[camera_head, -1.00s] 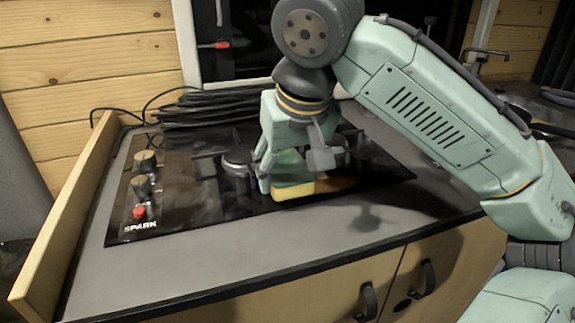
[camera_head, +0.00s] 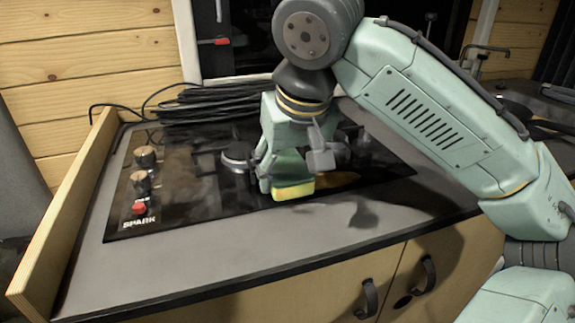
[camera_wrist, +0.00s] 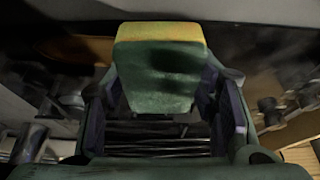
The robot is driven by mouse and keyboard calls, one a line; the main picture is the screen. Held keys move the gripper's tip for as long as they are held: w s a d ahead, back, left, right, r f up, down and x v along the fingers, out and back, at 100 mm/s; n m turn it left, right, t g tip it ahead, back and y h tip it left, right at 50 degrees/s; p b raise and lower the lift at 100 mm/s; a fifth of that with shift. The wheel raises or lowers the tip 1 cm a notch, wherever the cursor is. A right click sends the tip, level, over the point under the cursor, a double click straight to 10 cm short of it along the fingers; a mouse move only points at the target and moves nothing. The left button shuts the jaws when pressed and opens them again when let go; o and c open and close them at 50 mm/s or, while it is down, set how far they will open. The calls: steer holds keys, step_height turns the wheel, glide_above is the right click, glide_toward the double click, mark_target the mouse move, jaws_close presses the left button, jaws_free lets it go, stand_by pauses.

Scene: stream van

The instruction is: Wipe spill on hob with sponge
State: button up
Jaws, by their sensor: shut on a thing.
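A green and yellow sponge (camera_head: 293,190) is held in my gripper (camera_head: 284,180), low over the front part of the black hob (camera_head: 190,205). The sponge also shows in the wrist view (camera_wrist: 158,78), between the two fingers of my gripper (camera_wrist: 160,95). An orange-brown spill (camera_head: 336,181) lies on the hob just right of the sponge. It also shows at the upper left of the wrist view (camera_wrist: 80,48), beside the sponge. I cannot tell whether the sponge touches the hob.
Burners, including one (camera_head: 238,157) left of my gripper, stand up from the hob. Control knobs (camera_head: 141,183) are on its left side. Coiled black cable (camera_head: 205,105) lies behind. A wooden side board (camera_head: 65,215) edges the counter at left. The grey counter front (camera_head: 230,255) is clear.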

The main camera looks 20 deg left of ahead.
steer(key=shift+f+b, duration=0.3)
steer(key=shift+f, duration=0.25)
